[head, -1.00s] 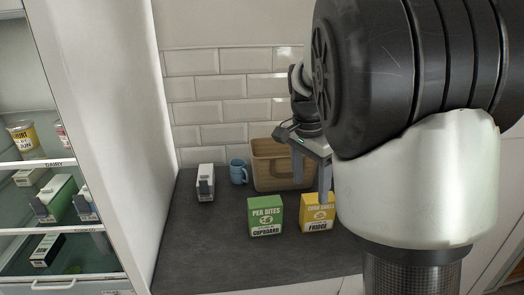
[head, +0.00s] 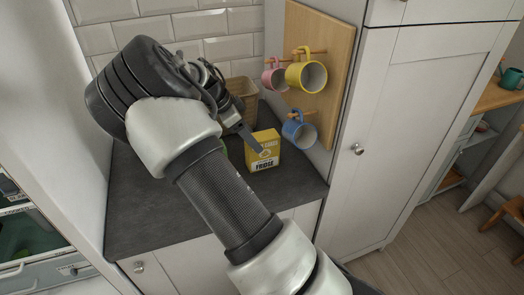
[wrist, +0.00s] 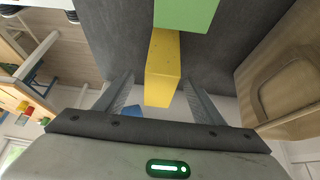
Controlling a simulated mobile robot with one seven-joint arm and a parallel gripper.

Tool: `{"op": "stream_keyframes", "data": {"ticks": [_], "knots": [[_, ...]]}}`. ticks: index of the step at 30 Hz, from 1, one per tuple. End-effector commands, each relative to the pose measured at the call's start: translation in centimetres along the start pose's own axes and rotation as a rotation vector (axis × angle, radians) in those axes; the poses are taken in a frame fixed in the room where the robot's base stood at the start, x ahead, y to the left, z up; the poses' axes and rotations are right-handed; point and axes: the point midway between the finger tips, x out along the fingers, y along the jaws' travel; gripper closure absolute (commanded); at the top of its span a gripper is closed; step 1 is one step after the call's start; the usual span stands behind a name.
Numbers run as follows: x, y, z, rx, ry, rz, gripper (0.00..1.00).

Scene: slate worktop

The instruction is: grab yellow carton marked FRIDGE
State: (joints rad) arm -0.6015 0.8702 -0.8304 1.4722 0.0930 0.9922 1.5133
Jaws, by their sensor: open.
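The yellow carton marked FRIDGE (head: 264,166) stands upright on the slate worktop in the head view. In the wrist view the yellow carton (wrist: 163,72) lies between the two fingers of my gripper (wrist: 158,82), with a gap on each side. My gripper (head: 250,140) is open; in the head view one finger crosses the carton's upper left front. The other finger is hidden there. A green carton (wrist: 185,12) is next to the yellow one in the wrist view; in the head view my arm hides nearly all of it.
Pink (head: 274,78), yellow (head: 311,76) and blue (head: 299,132) mugs hang on a wooden board (head: 335,60) right of the carton. Worktop (head: 145,205) at front left is clear.

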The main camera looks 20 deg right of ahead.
Motion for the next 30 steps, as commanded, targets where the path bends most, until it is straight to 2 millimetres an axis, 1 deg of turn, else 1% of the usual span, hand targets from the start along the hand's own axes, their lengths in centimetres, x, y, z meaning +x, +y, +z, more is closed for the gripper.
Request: {"op": "stream_keyframes", "data": {"ticks": [1,3,9,15,18,21,27,29,30], "knots": [[0.8,0.1,0.0,0.000,0.001,0.003,0.37],[1.6,0.0,0.0,-0.001,0.000,0.001,0.37],[2.8,0.0,-0.1,-0.001,-0.001,0.001,0.37],[5.9,-0.1,-0.5,0.000,0.000,0.004,0.37],[6.9,-0.1,-0.4,-0.001,-0.001,0.002,0.37],[7.3,-0.2,-0.4,-0.002,-0.001,0.000,0.37],[7.4,-0.2,-0.4,-0.001,-0.001,0.000,0.37],[7.3,-0.2,-0.4,-0.001,-0.001,0.000,0.47],[7.3,-0.2,-0.4,-0.001,-0.001,0.000,0.54]]}}
